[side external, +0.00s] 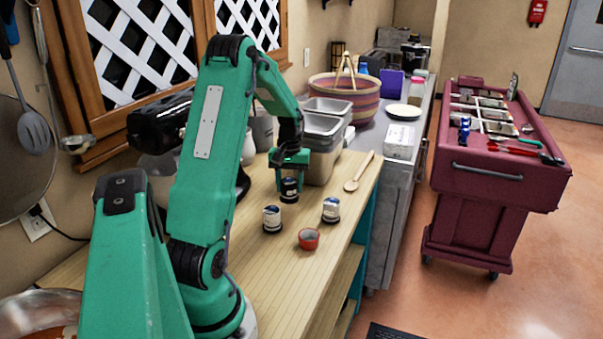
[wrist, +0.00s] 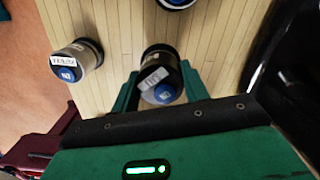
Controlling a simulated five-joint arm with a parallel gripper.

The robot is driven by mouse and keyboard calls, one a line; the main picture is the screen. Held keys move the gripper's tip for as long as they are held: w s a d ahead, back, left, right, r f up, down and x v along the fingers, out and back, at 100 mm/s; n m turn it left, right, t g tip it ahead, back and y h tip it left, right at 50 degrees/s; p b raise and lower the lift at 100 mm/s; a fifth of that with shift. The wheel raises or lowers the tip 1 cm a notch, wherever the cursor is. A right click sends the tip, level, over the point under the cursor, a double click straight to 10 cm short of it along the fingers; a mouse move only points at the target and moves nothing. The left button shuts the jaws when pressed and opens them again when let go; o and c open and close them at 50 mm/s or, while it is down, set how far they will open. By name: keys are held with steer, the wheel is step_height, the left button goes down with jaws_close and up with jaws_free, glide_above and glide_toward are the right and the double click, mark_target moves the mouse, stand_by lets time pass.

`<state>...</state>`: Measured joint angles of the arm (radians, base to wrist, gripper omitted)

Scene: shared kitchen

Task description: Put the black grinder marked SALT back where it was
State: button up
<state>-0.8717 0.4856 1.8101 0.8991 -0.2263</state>
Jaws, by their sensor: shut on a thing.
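My gripper (side external: 290,164) points down over the wooden counter and is shut on a black grinder (side external: 289,189). In the wrist view the grinder (wrist: 153,58) sits between my two green fingers (wrist: 159,76). It has a blue disc on top and a white label I cannot read. It looks roughly upright; whether its base touches the counter is unclear. A pale grinder with a dark base (side external: 272,219) stands in front of it, and a similar one (side external: 331,209) stands to the right. The wrist view shows one labelled pale grinder (wrist: 77,60) and part of another (wrist: 178,3).
A wooden spoon (side external: 359,173) lies to the right. Metal containers (side external: 322,126) stand close behind my gripper. Dark appliances (side external: 160,122) stand to the left. Bare counter lies around the grinders.

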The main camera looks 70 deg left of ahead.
mark_target(290, 194)
steer(key=shift+f, duration=2)
steer(key=shift+f, duration=0.1)
steer(key=o, duration=1.3)
steer(key=r, duration=1.2)
steer(key=shift+w+a+r, duration=0.1)
steer(key=shift+a, duration=0.2)
steer(key=shift+d, duration=0.1)
